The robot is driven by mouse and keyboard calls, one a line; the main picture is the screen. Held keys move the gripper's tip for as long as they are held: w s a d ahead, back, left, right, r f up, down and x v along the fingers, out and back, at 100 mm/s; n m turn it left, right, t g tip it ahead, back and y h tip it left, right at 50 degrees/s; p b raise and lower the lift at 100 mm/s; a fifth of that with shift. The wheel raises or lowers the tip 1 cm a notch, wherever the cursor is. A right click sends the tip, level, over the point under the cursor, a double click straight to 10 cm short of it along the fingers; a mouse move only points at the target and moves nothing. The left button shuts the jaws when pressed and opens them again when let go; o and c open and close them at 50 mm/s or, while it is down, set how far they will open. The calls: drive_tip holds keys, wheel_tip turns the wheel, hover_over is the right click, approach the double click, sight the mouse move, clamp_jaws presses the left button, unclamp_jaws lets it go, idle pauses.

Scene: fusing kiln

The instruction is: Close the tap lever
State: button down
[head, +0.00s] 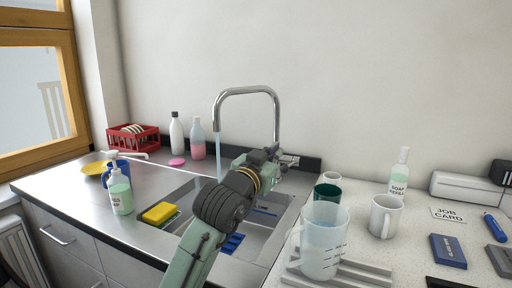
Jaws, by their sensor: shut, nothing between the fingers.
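The chrome tap (277,108) stands behind the steel sink (187,193), its arched spout reaching to the left. A pale blue stream of water (218,155) falls from the spout. My gripper (284,164) is at the foot of the tap, shut with nothing in it. A small metallic part, seemingly the tap lever (290,159), shows beside my gripper. My own arm hides much of the tap base, so I cannot tell whether the gripper touches the lever or how the lever is turned.
A clear measuring jug (323,241), a green cup (327,192) and white mugs (385,216) stand right of the sink. A soap bottle (120,190) and yellow sponge (159,213) are on the left. Two bottles (197,140) and a red rack (134,139) stand behind.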

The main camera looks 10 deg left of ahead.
drive_tip(key=f+p+x, duration=0.1)
drive_tip(key=p+x, duration=0.3)
drive_tip(key=x, duration=0.7)
drive_tip(key=shift+s+a+f+p, duration=0.15)
drive_tip(key=shift+s+f, duration=0.1)
drive_tip(key=shift+f, duration=0.45)
drive_tip(key=shift+s+a+f+p, duration=0.1)
drive_tip(key=shift+s+f+p, duration=0.15)
drive_tip(key=shift+f, duration=0.4)
drive_tip(key=shift+s+a+f+p, duration=0.15)
drive_tip(key=shift+s+f, duration=0.15)
drive_tip(key=shift+f, duration=0.4)
drive_tip(key=shift+f, duration=0.1)
